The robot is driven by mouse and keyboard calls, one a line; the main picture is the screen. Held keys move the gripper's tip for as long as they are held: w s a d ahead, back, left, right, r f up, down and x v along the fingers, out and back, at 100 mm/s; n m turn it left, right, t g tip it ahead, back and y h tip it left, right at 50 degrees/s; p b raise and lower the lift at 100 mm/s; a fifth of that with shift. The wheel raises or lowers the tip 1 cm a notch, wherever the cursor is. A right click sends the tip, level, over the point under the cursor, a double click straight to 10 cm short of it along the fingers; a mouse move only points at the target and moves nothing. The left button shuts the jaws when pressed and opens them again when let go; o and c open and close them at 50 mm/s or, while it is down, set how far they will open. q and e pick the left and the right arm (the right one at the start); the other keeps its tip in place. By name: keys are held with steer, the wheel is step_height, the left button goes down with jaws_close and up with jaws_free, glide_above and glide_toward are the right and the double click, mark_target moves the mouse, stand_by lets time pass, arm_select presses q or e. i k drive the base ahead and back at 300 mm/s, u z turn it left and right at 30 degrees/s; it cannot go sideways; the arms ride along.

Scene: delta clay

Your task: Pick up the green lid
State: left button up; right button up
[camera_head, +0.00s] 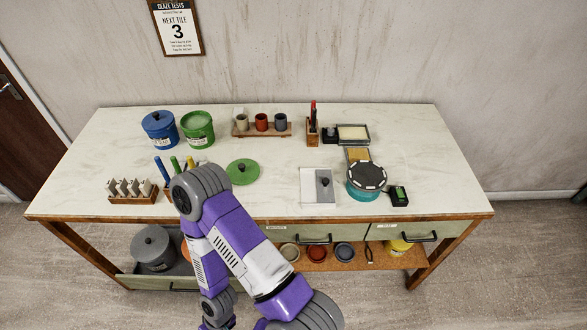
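The green lid (238,177) lies flat on the white worktop, left of the table's middle, with a small dark knob on top. Neither of my grippers can be seen.
A blue lidded pot (160,135), a rack of small cups (261,131) and a turquoise turntable (364,190) stand on the worktop. A holder with pale tiles (133,197) is at the left front. A grey pot (153,250) is below. The worktop behind the lid is clear.

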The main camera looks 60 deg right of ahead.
mark_target(243, 171)
steer(key=z, duration=1.1)
steer(key=i, duration=0.35)
steer(key=u, duration=0.05)
